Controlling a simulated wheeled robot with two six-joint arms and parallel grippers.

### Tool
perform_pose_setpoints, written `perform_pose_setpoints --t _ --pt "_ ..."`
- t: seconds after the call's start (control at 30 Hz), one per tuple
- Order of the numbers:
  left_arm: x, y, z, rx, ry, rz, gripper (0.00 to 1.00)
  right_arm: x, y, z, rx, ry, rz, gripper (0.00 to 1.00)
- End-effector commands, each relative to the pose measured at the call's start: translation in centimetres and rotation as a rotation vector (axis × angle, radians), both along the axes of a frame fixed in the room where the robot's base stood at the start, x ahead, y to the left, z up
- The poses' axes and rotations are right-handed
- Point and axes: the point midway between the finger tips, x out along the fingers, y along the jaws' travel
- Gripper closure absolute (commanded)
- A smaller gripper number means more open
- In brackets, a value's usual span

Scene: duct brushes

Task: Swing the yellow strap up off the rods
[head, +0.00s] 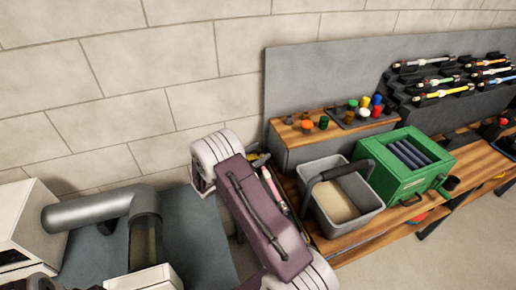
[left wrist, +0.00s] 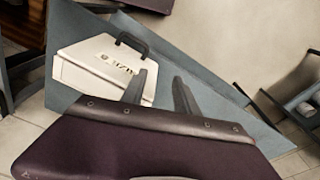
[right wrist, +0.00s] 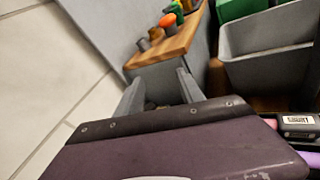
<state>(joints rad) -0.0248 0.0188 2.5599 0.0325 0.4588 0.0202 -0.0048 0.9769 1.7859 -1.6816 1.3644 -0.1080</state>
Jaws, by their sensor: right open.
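A pinkish rod (head: 276,192) with pale and dark parts shows beside my right arm in the head view. A pink rod end (right wrist: 270,123) and a purple one (right wrist: 312,158) show at the right of the right wrist view. A small yellow patch (head: 256,158) lies near the rods; I cannot tell whether it is the strap. My right gripper (right wrist: 161,76) is open, its fingers apart with nothing clearly between them. My left gripper (left wrist: 160,78) is open and empty, over the grey table with a white case (left wrist: 95,68).
A grey bin (head: 376,220) with a black handle and a green box (head: 375,158) of dark rolls stand on the wooden bench. Coloured knobs sit behind them. Colourful tools lie on a dark rack (head: 405,108). A metal pipe (head: 90,208) stands at left.

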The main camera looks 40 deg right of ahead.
Motion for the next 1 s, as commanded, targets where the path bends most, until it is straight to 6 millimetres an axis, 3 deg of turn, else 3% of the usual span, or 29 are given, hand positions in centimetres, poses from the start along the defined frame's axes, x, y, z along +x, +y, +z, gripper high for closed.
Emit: perform_pose_setpoints --t 0.03,0.1,0.3,0.53,0.8,1.0 --pt "0.0 0.0 1.2 0.000 0.000 0.000 0.64 1.8 0.0 -1.1 -0.077 0.056 0.078 0.55" --pt "0.0 0.0 1.9 0.000 0.000 0.000 0.64 3.5 0.5 -3.3 -0.154 0.111 0.173 0.55" --pt "0.0 0.0 2.6 0.000 0.000 0.000 0.64 4.4 1.5 -8.3 -0.229 0.203 0.303 0.55" --pt "0.0 0.0 2.6 0.000 0.000 0.000 0.64 4.6 1.0 -8.9 -0.232 0.210 0.313 0.55" --pt "0.0 0.0 3.2 0.000 0.000 0.000 0.64 7.0 -3.9 -8.8 -0.233 0.206 0.309 0.55" --pt "0.0 0.0 3.3 0.000 0.000 0.000 0.64 8.3 -6.2 -8.9 -0.232 0.209 0.311 0.55"
